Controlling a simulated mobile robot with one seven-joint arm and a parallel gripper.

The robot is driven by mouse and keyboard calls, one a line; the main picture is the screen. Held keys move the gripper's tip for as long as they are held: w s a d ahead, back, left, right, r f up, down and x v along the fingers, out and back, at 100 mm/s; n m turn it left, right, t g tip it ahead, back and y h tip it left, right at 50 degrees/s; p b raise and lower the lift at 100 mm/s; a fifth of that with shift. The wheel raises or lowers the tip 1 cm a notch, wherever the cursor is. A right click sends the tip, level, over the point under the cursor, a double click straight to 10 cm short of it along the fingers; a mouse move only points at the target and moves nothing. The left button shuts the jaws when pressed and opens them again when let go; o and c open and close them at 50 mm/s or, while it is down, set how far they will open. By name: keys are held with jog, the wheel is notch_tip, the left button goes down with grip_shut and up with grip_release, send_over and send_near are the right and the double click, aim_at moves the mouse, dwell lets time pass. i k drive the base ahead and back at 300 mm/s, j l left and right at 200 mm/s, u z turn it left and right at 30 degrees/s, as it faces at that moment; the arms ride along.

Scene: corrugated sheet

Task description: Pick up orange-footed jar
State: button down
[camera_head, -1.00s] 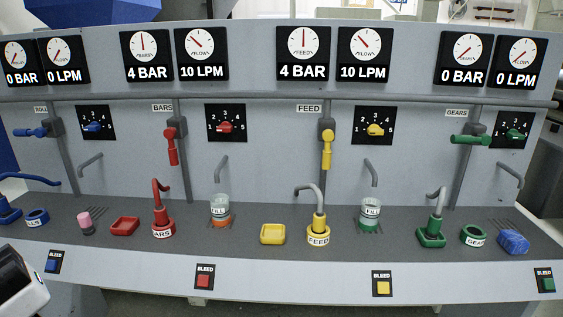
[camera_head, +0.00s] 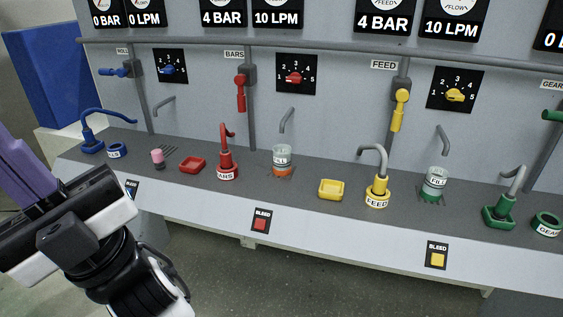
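The orange-footed jar (camera_head: 282,157) is a small clear jar with an orange base. It stands upright on a dark slotted patch of the grey bench, under a bent grey spout (camera_head: 287,120). My gripper (camera_head: 28,178) is at the lower left, well apart from the jar, in front of the bench's left end. Its body is black and white and a purple finger part points up and left. The gap between the fingers is hidden, so I cannot tell if it is open.
A red-based tap (camera_head: 226,165) stands just left of the jar, a yellow tray (camera_head: 331,189) to its right. A green-footed jar (camera_head: 434,184) stands farther right. The bench front (camera_head: 200,204) has bleed buttons. The floor before it is clear.

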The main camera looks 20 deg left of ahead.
aim_at(283, 158)
jog(key=i+j+u, duration=0.2)
jog(key=j, duration=0.15)
jog(key=i+j+u, duration=0.2)
jog(key=j, duration=0.2)
jog(key=i+j+u, duration=0.2)
jog(key=k+j, duration=0.05)
jog(key=j, duration=0.05)
